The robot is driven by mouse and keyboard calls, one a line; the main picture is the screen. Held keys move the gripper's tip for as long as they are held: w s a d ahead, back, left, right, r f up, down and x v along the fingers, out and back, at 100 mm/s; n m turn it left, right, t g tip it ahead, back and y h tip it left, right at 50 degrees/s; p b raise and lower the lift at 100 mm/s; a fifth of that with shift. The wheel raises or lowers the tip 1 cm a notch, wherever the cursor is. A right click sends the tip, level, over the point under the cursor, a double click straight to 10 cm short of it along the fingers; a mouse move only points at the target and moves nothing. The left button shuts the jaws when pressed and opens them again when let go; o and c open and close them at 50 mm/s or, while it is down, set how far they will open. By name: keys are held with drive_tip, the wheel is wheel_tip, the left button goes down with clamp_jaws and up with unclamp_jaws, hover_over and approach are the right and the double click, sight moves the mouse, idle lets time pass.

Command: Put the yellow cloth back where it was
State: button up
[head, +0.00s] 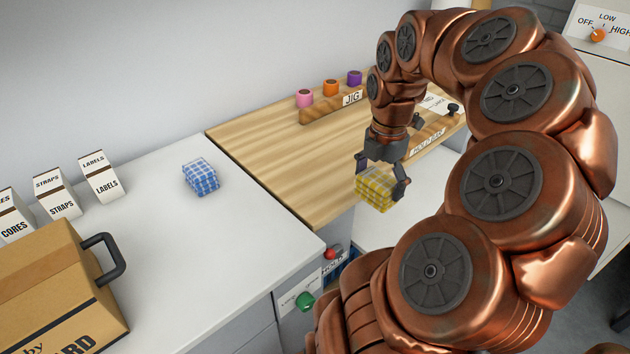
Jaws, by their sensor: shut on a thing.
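The yellow cloth (374,191) is a folded, checked bundle in the head view. My gripper (381,181) is shut on it, with a finger on either side. The cloth is over or near the front right edge of the wooden board (290,165). I cannot tell whether it touches the wood or hangs just above it. A blue checked folded cloth (200,177) lies on the white counter (190,235) to the left of the board.
A jig (340,102) with pink, orange and purple rolls stands at the board's back. Label boxes (103,178) and a cardboard case (55,285) with a black handle stand at left. Red (333,252) and green (304,301) knobs show on the counter's front.

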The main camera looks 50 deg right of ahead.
drive_tip(key=w, duration=0.5)
drive_tip(key=w+f+p, duration=0.1)
drive_tip(key=w, duration=0.9)
drive_tip(key=shift+w+a+f+p, duration=0.25)
drive_tip(key=shift+a+p, duration=0.05)
drive_tip(key=shift+p, duration=0.1)
drive_tip(key=shift+f, duration=1.75)
drive_tip(key=shift+f, duration=0.2)
drive_tip(key=o, duration=0.9)
drive_tip(key=shift+c, duration=0.2)
wheel_tip(320, 180, up, 12)
drive_tip(key=shift+r, duration=0.2)
